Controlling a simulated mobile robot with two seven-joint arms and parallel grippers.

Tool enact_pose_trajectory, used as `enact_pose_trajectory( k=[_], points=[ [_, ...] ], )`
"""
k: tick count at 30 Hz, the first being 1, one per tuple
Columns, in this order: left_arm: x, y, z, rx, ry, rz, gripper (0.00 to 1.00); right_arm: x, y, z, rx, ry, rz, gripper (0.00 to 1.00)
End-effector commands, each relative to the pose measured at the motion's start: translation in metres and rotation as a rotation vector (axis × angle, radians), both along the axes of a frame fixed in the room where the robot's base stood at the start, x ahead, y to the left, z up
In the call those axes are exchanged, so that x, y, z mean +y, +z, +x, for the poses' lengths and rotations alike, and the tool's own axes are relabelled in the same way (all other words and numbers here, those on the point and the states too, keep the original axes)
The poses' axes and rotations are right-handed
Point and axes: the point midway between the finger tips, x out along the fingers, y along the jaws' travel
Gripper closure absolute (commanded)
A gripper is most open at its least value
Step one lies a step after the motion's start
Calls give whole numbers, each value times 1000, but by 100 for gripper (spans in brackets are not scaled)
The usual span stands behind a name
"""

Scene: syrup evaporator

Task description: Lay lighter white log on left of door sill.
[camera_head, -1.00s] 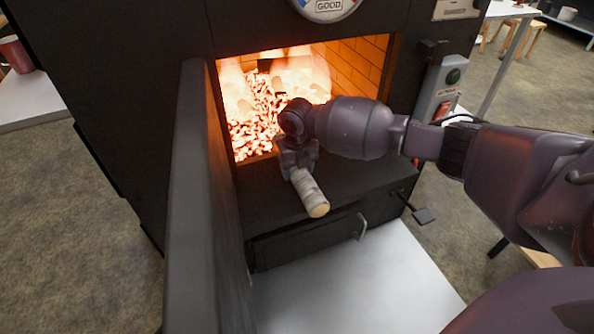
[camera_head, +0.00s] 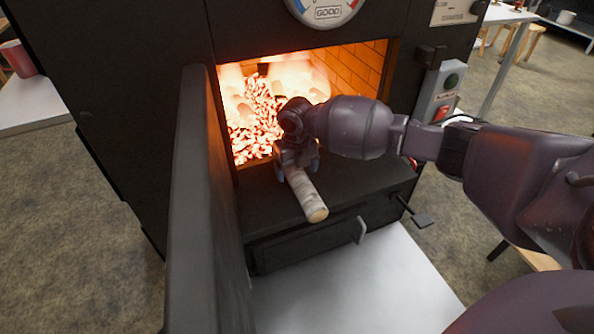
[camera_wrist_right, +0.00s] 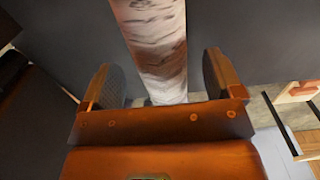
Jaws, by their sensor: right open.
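A white birch log (camera_head: 307,195) with dark marks and a pale cut end lies on the black door sill (camera_head: 365,182) in front of the firebox opening. It is on the left half of the sill, its cut end pointing towards me near the front edge. My right gripper (camera_head: 297,160) is over its inner end. In the right wrist view the log (camera_wrist_right: 155,45) runs between the two parted fingers of the gripper (camera_wrist_right: 163,80), with a gap on each side. The log's inner end is hidden by the gripper in the head view. My left gripper is not in view.
Glowing embers (camera_head: 255,115) burn in the firebox just behind the gripper. The open black door (camera_head: 195,200) stands left of the sill. A drawer with a handle (camera_head: 361,230) is below it, and a switch box (camera_head: 440,95) is at the right.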

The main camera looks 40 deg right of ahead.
Motion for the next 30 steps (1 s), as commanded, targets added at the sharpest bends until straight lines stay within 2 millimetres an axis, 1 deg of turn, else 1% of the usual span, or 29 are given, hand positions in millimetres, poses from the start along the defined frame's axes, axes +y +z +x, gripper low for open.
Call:
enact_pose_trajectory(
  k=[1, 3, 9, 12, 15, 18, 30],
  points=[
    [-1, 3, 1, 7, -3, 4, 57, -1, 18, 3, -12, 0, -1, 14],
    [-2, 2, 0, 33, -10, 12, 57, 0, 33, 3, -14, 0, -1, 14],
    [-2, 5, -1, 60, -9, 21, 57, 0, 69, 3, -15, 0, 0, 14],
    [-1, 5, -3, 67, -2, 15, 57, 0, 81, 2, -12, 0, 1, 14],
    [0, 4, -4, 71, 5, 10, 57, 0, 89, 2, -9, 0, 1, 14],
    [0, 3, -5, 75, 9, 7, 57, 0, 93, 1, -6, 0, 0, 14],
    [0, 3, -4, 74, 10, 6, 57, 0, 93, 0, -2, 0, 0, 14]
  ],
)
